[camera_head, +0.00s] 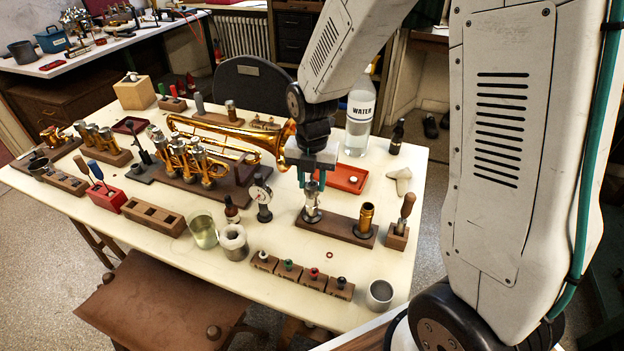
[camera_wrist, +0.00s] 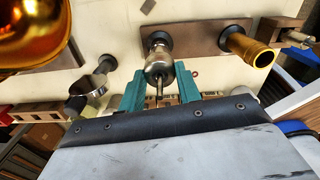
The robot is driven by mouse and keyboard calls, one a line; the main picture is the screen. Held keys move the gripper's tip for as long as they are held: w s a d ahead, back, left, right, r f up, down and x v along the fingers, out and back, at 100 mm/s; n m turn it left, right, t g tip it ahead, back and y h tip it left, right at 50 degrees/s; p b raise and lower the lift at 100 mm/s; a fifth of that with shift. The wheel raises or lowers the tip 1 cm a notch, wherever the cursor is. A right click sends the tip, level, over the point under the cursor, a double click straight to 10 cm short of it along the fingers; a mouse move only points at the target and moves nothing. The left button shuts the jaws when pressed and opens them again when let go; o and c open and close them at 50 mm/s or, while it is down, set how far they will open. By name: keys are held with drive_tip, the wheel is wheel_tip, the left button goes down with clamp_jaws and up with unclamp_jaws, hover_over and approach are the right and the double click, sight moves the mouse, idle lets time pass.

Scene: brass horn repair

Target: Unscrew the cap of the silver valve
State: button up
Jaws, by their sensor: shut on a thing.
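The silver valve (camera_head: 312,205) stands upright on the left part of a dark wooden block (camera_head: 340,227) near the front right of the bench. It also shows in the wrist view (camera_wrist: 158,60), with a thin stem pointing toward the camera. My gripper (camera_head: 312,182) points down over the valve. Its two teal fingers lie on either side of the valve's top end, and the gripper (camera_wrist: 160,84) is shut on the cap there. The fingers partly hide the cap, and I cannot tell if it has turned.
A brass valve (camera_head: 364,220) stands on the same block, right of the silver one. A wood-handled tool (camera_head: 407,205) stands farther right. A dial gauge (camera_head: 261,195) stands left. A red tray (camera_head: 345,178) lies behind, and a brass trumpet (camera_head: 240,135) rests at back left.

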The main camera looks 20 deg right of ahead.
drive_tip(key=n, duration=0.3)
drive_tip(key=shift+n, duration=0.4)
drive_tip(key=shift+r, duration=0.15)
drive_tip(key=shift+r, duration=3.15)
drive_tip(key=shift+r, duration=0.1)
